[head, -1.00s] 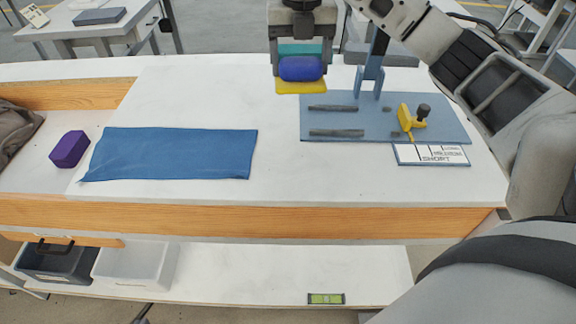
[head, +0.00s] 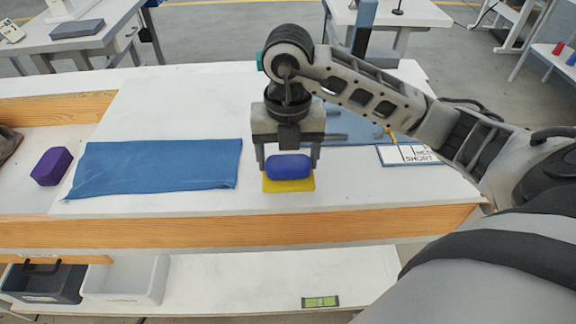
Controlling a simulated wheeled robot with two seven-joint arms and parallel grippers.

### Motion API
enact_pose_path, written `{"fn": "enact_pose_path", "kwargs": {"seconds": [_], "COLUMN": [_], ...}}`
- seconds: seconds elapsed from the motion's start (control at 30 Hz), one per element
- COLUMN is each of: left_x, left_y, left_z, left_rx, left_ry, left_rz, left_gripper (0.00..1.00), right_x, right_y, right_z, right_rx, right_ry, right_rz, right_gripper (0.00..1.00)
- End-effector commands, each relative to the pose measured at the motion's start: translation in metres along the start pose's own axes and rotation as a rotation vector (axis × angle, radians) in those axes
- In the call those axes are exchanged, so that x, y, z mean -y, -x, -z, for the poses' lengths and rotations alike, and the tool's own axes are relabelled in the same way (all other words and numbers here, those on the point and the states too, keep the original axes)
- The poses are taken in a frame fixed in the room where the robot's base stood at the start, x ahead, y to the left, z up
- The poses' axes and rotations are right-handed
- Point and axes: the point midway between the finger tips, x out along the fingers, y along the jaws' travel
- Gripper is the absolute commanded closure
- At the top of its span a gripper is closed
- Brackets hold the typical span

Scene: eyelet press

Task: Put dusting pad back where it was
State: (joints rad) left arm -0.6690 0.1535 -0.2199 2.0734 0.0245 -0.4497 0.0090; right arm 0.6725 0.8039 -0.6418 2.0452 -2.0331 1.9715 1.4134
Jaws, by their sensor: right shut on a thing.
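The dusting pad is a yellow pad (head: 288,184) with a rounded blue grip (head: 289,167) on top. It is at the near side of the white worktable (head: 350,194), right of the blue cloth (head: 155,166). My right gripper (head: 288,165) points down with its fingers on either side of the blue grip and is shut on it. I cannot tell whether the yellow underside touches the tabletop. My left gripper is not in view.
A purple block (head: 51,166) lies left of the cloth. A blue board (head: 350,130) with a label card (head: 408,155) is partly hidden behind my right arm. A lower shelf (head: 235,285) holds bins (head: 128,281) and a green level (head: 320,302). The tabletop behind the cloth is clear.

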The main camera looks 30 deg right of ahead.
Motion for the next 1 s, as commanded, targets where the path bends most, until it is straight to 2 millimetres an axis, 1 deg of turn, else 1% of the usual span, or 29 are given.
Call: {"fn": "enact_pose_path", "kwargs": {"seconds": [0.1,0.2,0.6,0.63,0.67,0.7,1.0], "left_x": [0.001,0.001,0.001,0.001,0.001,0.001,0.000], "left_y": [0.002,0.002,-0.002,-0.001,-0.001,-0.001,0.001], "left_z": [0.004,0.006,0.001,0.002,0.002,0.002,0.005], "left_rx": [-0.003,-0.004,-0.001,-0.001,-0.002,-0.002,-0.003], "left_ry": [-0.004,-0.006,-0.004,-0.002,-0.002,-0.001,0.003], "left_rz": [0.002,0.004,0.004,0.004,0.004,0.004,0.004], "left_gripper": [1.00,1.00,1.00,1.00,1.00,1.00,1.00], "right_x": [0.001,0.001,0.000,0.000,0.000,0.000,0.001], "right_y": [-0.018,-0.029,-0.036,-0.034,-0.034,-0.034,-0.031], "right_z": [0.002,0.002,0.001,0.001,0.001,0.001,0.001], "right_rx": [-0.004,-0.002,0.000,-0.001,-0.001,-0.001,-0.001], "right_ry": [0.000,0.000,0.001,0.001,0.001,0.001,0.001], "right_rz": [0.004,0.002,0.001,0.001,0.001,0.002,0.002], "right_gripper": [0.52,0.52,0.52,0.19,0.11,0.06,0.06]}}
